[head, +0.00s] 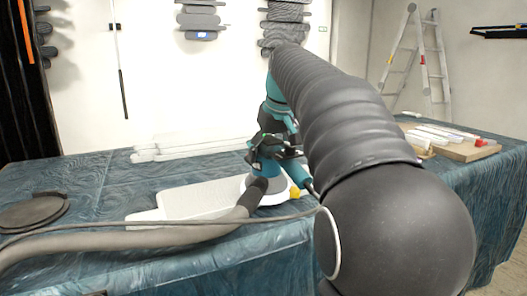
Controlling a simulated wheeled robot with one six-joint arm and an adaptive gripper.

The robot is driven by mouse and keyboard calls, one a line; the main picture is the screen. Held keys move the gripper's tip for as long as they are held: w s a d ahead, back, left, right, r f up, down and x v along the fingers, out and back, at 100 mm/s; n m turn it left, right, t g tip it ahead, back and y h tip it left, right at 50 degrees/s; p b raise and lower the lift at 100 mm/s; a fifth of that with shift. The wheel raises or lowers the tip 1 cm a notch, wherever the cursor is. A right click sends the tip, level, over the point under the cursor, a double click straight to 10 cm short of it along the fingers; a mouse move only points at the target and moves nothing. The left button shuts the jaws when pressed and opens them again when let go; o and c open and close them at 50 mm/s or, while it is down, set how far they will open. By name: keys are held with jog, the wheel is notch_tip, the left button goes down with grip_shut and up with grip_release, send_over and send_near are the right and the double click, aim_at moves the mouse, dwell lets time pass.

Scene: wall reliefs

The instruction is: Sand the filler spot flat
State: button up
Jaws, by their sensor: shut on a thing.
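My gripper (274,146) is shut on a teal sander (268,167) above the middle of the table. The sander stands about upright over the right part of a white panel (190,201); I cannot tell whether its pad touches the panel. A thick grey hose (130,238) runs from the sander to the left along the table's front. No filler spot can be made out; the sander and my arm hide part of the panel.
A blue plastic sheet (100,189) covers the table. White mouldings (200,148) lie behind the panel. A dark round disc (34,212) lies at left. A wooden board (462,151) with tubes is at right. A ladder (415,62) leans behind. Dark reliefs (201,19) hang on the wall.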

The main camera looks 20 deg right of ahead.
jog(key=shift+d+r, duration=0.15)
jog(key=shift+d, duration=0.3)
jog(key=shift+d, duration=0.1)
jog(key=shift+w+d+p, duration=0.15)
jog(key=shift+d+p, duration=0.55)
jog(key=shift+d, duration=0.9)
jog(key=shift+a, duration=0.2)
jog(key=shift+a, duration=1.65)
jog(key=shift+s+a+r, duration=0.1)
jog(key=shift+a, duration=0.75)
jog(key=shift+s+a+r, duration=0.1)
jog(key=shift+a, duration=0.7)
jog(key=shift+d, duration=0.1)
